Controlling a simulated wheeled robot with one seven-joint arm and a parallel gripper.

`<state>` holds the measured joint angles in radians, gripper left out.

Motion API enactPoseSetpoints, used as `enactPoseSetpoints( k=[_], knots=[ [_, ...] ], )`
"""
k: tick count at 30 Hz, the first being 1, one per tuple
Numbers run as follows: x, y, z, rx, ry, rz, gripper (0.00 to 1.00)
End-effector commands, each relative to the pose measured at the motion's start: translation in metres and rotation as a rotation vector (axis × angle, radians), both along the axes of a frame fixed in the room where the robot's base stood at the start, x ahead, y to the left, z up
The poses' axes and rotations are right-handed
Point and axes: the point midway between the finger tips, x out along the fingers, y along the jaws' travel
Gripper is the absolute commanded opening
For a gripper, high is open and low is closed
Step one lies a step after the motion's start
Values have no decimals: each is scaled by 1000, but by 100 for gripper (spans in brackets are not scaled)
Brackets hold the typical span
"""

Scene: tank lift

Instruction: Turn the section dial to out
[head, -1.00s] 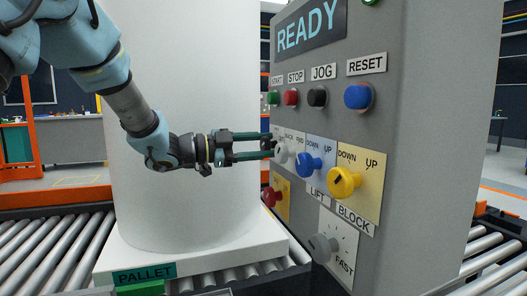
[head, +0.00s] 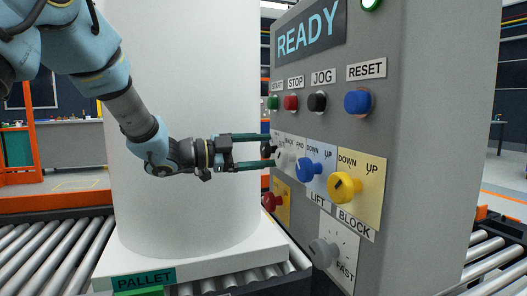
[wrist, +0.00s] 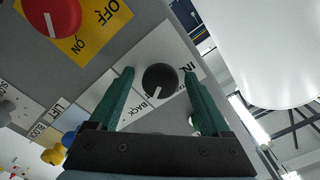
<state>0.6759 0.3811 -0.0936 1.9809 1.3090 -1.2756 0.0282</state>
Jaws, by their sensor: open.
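The section dial is a black round knob (wrist: 160,80) on a white plate in the wrist view. My gripper (wrist: 158,72) is open, with one green finger on each side of the knob and nothing held. I cannot tell whether the fingers touch it.
A white tank (head: 180,70) on a pallet (head: 215,266) stands left, behind my arm.

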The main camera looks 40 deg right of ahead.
Motion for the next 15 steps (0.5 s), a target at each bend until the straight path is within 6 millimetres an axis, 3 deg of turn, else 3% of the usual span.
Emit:
enactPoseSetpoints(
  k=[5,15],
  knots=[
    [9,20,0,0,0,4,81],
    [32,80,0,0,0,4,81]
  ],
)
